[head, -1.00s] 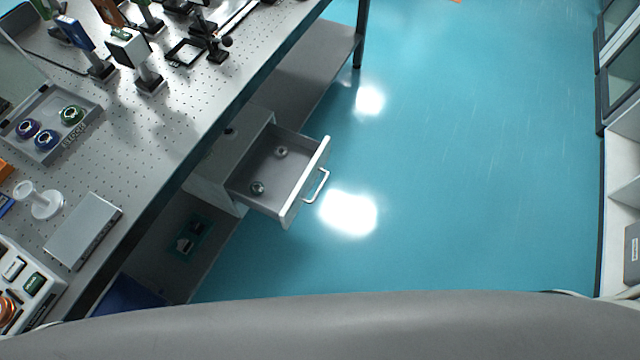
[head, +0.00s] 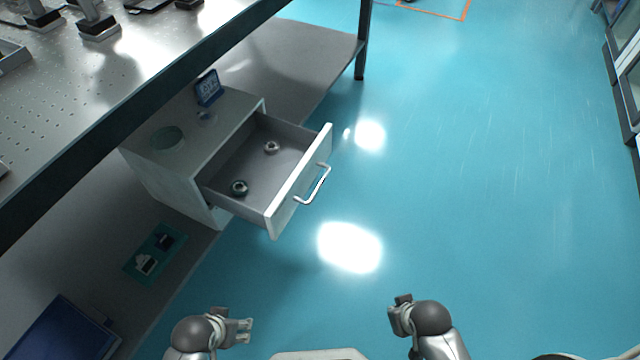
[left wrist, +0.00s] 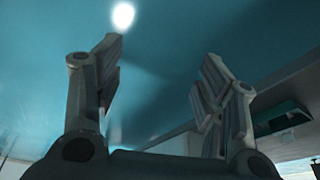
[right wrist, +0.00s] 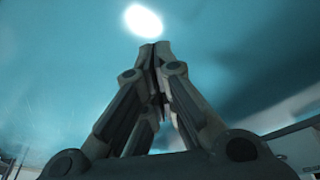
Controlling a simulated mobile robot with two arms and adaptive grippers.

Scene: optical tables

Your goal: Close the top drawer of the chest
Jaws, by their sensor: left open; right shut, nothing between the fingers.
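The white chest (head: 175,185) stands on the lower shelf under the optical table. Its top drawer (head: 298,185) is pulled well out over the floor, with a light handle (head: 314,186) on its front. Two small round objects lie inside, one at the near left (head: 239,187) and one farther back (head: 271,147). My left gripper (head: 247,331) is open and empty, low in the head view and apart from the drawer; its spread fingers show in the left wrist view (left wrist: 160,85). My right gripper (head: 398,304) is shut and empty, right of the left one; its fingertips meet in the right wrist view (right wrist: 155,45).
A small blue-framed display (head: 207,88) and a round greenish disc (head: 167,138) are on the chest top. The table edge (head: 130,110) overhangs the shelf at left. A teal mat (head: 155,252) with small items and a blue panel (head: 62,330) lie below.

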